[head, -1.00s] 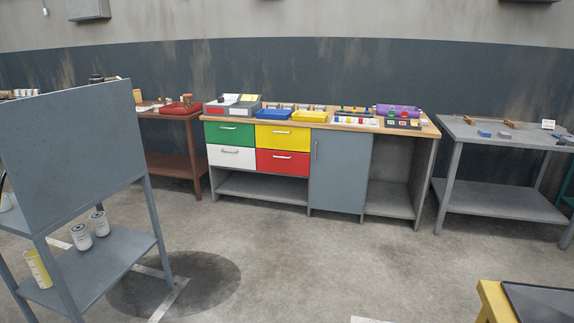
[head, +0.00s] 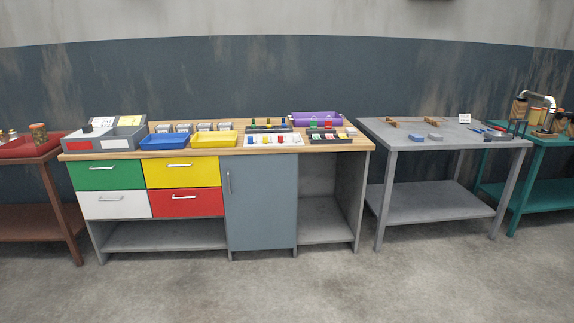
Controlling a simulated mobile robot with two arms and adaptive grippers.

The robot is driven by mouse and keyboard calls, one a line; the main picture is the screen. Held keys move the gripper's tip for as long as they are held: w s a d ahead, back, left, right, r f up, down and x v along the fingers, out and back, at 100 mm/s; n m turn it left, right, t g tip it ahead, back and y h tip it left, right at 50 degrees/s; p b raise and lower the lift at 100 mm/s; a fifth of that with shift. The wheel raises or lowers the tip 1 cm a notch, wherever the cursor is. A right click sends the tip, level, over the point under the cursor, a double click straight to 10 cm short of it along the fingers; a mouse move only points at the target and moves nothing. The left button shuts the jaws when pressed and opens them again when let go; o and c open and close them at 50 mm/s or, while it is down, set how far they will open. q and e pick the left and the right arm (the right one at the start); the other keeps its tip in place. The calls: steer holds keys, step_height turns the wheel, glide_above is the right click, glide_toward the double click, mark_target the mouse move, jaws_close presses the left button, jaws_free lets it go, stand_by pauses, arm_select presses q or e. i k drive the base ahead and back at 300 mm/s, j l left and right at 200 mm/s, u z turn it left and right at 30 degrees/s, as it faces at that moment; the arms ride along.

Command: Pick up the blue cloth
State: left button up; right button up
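I cannot make out a blue cloth for certain. Small blue items (head: 434,137) lie on the grey metal table (head: 395,152) at the right; they are too small to tell whether one is cloth. A blue tray (head: 163,142) stands on the wooden top of the workbench (head: 345,146). Neither of my grippers is in view.
The workbench has green, yellow, white and red drawers and a grey door (head: 262,203). A brown-red table is at left, a teal table (head: 528,168) at right. The floor in front is clear.

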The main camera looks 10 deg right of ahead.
mark_target(416, 138)
steer(key=i+l+z, duration=0.1)
steer(key=i+z, duration=0.2)
steer(key=i, duration=0.25)
steer(key=i+z, duration=0.35)
steer(key=i, duration=0.2)
steer(key=i+j+z, duration=0.3)
steer(key=i, duration=0.25)
